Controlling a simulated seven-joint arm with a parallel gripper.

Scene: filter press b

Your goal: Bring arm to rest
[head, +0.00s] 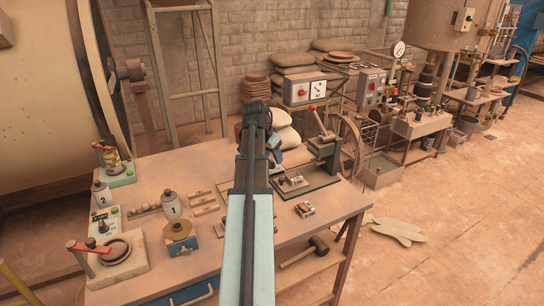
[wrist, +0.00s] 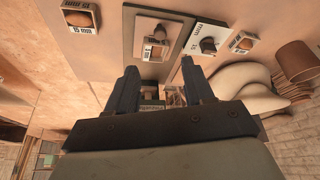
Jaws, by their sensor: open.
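My arm reaches from the bottom middle of the head view over the workbench (head: 150,168). My gripper is at its far end, above the bench's back edge and partly hidden by my own arm. In the wrist view my gripper (wrist: 161,70) is open, its two dark fingers well apart. Small blurred shapes show between the fingers farther back; no object is clearly held. Beyond the fingertips, a plate with a dark piece (wrist: 157,48) and a white plate with a black knob (wrist: 208,45) lie on the surface.
Jars marked 1 (head: 171,207) and 2 (head: 102,194) stand on the bench left of my arm. A green press (head: 323,150) with a red-knobbed lever stands close to the right. Filled sacks (head: 288,138) are behind the bench.

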